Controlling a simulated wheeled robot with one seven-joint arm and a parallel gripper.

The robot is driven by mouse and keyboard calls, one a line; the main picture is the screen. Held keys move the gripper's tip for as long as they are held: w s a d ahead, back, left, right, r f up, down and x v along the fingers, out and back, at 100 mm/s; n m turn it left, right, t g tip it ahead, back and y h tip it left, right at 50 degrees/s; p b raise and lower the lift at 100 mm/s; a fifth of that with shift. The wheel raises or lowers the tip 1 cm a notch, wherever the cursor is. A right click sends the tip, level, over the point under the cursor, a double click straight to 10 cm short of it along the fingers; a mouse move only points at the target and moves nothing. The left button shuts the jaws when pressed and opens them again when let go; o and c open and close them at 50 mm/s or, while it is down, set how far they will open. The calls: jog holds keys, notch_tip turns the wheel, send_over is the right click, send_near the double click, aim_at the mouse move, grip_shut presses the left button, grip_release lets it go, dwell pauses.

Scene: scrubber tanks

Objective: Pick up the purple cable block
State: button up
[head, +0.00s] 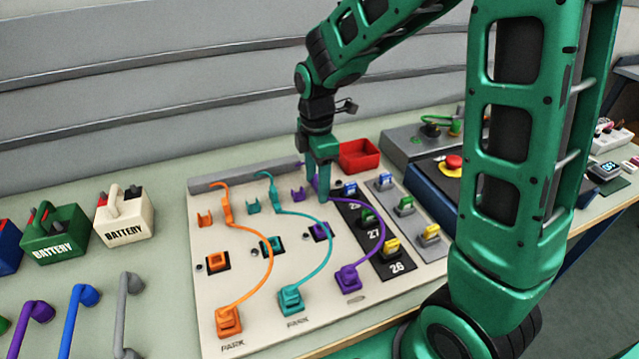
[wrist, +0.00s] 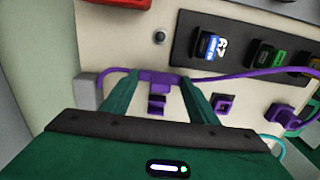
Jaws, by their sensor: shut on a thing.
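The purple cable block (wrist: 158,77) sits between my gripper's fingertips (wrist: 158,80) in the wrist view. My gripper is shut on it, above the beige board's back part. In the head view the gripper (head: 319,188) points down there and mostly hides the block. The purple cable (head: 328,225) curves from the gripper to a purple plug (head: 348,279) at the board's front. A purple clip (head: 298,194) stands just left of the gripper, and shows below the block in the wrist view (wrist: 157,104). I cannot tell whether the block touches the clip.
A purple-framed socket (head: 320,232) lies in front of the gripper. Orange (head: 270,262) and teal (head: 328,240) cables run on the left. A black strip (head: 372,242) with blue, green and yellow plugs is right. A red bin (head: 359,155) stands behind. Batteries (head: 124,216) stand far left.

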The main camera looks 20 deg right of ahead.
jog(key=shift+r, duration=0.1)
jog(key=shift+r, duration=0.6)
notch_tip(320, 180, up, 3)
jog(key=shift+f, duration=0.2)
jog(key=s+a+r, duration=0.6)
jog(key=a+r, duration=0.1)
jog(key=a, duration=0.3)
jog(key=shift+s, duration=0.15)
jog(key=w+d, duration=0.4)
jog(key=w, duration=0.2)
jog(key=shift+d+f, duration=0.3)
jog(key=shift+d, duration=0.1)
jog(key=shift+w, duration=0.1)
jog(key=shift+f, duration=0.1)
jog(key=shift+f, duration=3.9)
